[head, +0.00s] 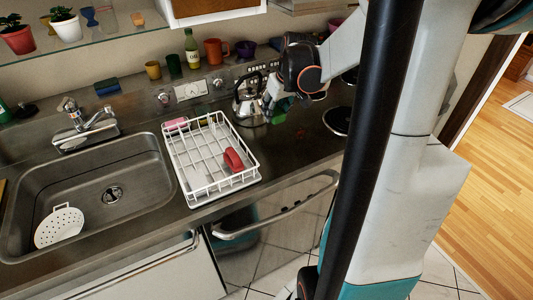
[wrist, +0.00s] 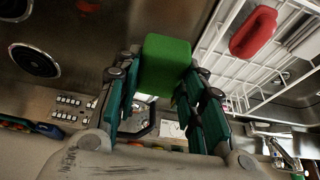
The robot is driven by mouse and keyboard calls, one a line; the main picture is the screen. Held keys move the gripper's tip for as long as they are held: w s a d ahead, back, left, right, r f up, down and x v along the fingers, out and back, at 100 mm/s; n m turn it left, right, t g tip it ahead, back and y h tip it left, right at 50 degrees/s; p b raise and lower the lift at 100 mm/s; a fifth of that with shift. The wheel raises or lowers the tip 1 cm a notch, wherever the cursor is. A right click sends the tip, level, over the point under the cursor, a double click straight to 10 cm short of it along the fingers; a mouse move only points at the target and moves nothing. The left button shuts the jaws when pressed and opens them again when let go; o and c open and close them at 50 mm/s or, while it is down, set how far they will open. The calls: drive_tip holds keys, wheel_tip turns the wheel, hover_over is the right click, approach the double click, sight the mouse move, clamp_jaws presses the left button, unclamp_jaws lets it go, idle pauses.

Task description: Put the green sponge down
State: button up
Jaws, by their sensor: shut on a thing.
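The green sponge (wrist: 165,62) is a block between the fingers of my gripper (wrist: 160,85) in the wrist view. My gripper is shut on it, and the finger pads cover its sides. In the head view my gripper (head: 284,100) is over the counter, between the kettle and the coil hob, and part of the green sponge (head: 278,118) shows below the fingers. Whether the sponge touches the counter cannot be told from these views.
A kettle (head: 247,98) stands close left of my gripper. A white dish rack (head: 166,150) holding a red item (head: 233,160) is to the front left. A hob coil (head: 337,121) is to the right. The sink (head: 140,175) lies further left. Bare counter (head: 285,142) lies right of the rack.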

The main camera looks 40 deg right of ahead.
sight(272, 153)
wheel_tip(272, 153, down, 17)
drive_tip(key=b, duration=0.4)
drive_tip(key=shift+b, duration=0.35)
drive_tip(key=shift+f, duration=0.15)
drive_tip(key=o, duration=1.3)
drive_tip(key=shift+r, duration=0.2)
drive_tip(key=shift+r, duration=0.35)
drive_tip(key=p+v, duration=0.3)
drive_tip(key=v, duration=0.8)
drive_tip(key=shift+r+p, duration=0.15)
drive_tip(key=shift+p, duration=0.2)
drive_tip(key=shift+s, duration=0.15)
